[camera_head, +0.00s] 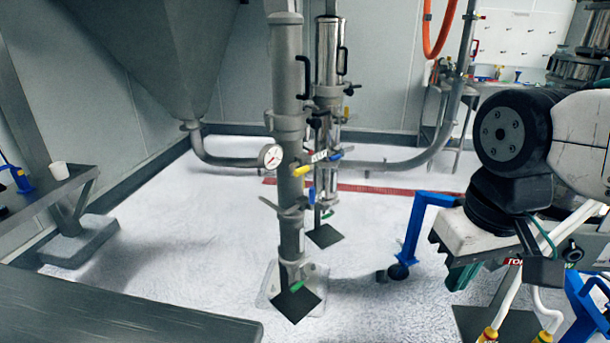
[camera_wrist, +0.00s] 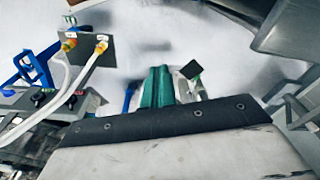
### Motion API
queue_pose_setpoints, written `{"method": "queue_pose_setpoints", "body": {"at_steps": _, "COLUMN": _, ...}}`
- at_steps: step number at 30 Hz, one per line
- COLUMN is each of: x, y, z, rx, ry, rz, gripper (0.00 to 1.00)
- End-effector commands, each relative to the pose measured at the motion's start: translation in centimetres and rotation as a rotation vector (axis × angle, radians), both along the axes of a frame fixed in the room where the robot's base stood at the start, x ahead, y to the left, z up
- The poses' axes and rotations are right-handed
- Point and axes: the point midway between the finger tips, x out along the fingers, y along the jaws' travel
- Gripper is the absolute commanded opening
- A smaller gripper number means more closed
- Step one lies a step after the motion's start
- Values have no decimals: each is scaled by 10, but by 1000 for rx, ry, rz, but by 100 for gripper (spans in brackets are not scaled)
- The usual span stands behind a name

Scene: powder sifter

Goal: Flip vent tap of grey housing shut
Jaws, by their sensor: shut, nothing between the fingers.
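The grey housing (camera_head: 287,80) is an upright grey cylinder with a black handle, on a pipe in the middle of the head view. Several small levers sit on or near its pipe: a yellow lever (camera_head: 302,170), a blue lever (camera_head: 311,195) and a low green lever (camera_head: 297,286). I cannot tell which is the vent tap or how it is turned. My gripper (camera_head: 459,276) is at the right, well apart from the housing, with green fingers pointing down. In the wrist view my gripper (camera_wrist: 158,88) is shut and empty.
A shiny steel housing (camera_head: 328,60) stands just behind the grey one. A round gauge (camera_head: 270,156) faces forward beside the pipe. A blue stand (camera_head: 414,235) is on the floor between my gripper and the pipes. A grey bench (camera_head: 110,310) fills the lower left.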

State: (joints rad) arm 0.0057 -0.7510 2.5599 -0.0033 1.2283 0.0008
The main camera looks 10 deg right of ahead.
Motion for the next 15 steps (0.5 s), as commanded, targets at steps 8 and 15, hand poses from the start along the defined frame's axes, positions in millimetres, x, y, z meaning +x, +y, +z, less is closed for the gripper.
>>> {"method": "queue_pose_setpoints", "body": {"at_steps": 8, "x": 12, "y": 15, "z": -35, "rx": 98, "ry": 183, "rz": -58, "gripper": 0}}
{"method": "queue_pose_setpoints", "body": {"at_steps": 15, "x": 36, "y": 79, "z": -64, "rx": 449, "ry": 387, "rz": -282, "gripper": 0}}
